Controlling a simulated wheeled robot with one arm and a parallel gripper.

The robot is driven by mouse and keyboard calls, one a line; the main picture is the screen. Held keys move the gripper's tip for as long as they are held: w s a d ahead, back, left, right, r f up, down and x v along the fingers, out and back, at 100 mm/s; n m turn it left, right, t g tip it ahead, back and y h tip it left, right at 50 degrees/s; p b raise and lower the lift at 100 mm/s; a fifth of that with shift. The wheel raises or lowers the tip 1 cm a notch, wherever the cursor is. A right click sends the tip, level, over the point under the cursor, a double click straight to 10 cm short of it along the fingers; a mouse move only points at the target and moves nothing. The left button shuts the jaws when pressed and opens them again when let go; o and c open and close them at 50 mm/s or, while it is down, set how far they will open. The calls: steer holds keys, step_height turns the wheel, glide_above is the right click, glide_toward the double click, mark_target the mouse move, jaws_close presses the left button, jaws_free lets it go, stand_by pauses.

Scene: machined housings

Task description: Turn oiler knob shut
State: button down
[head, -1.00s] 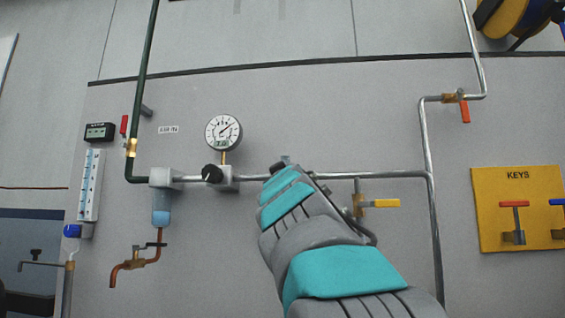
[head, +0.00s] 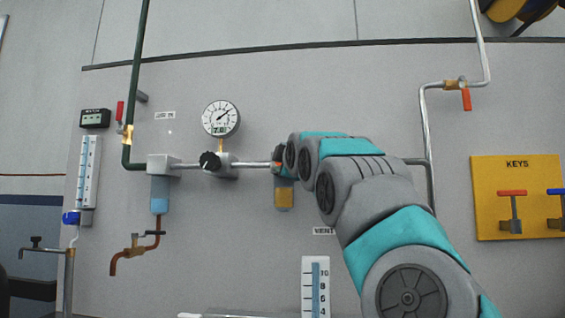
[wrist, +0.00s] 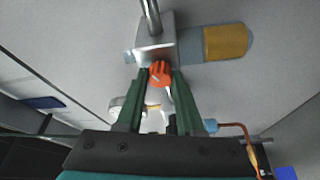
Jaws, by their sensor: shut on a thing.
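The oiler knob (wrist: 160,72) is small and orange-red with a pale line on its face. It sits on the oiler's grey metal block (wrist: 157,46), whose amber bowl (wrist: 226,42) shows in the wrist view. In the head view the bowl (head: 284,197) hangs below the pipe, and my arm covers much of the block. My gripper (wrist: 161,82) has its two green fingers on either side of the knob, shut on it. In the head view the fingertips are mostly hidden by my wrist.
Left of the oiler on the same pipe are a regulator with a black knob (head: 209,161), a pressure gauge (head: 220,118) and a blue filter bowl (head: 160,194). A yellow key board (head: 517,198) is at the right. A level scale (head: 316,286) stands below.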

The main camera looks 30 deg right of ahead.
steer(key=shift+n+g, duration=0.6)
steer(key=shift+n, duration=0.9)
steer(key=shift+n+g, duration=0.3)
steer(key=shift+n, duration=0.4)
steer(key=c, duration=0.5)
jaws_free()
steer(key=shift+r, duration=0.1)
steer(key=shift+c, duration=0.2)
steer(key=shift+s, duration=0.1)
steer(key=b+v, duration=0.1)
steer(key=v, duration=0.6)
steer(key=shift+s+b, duration=0.3)
steer(key=shift+b, duration=0.1)
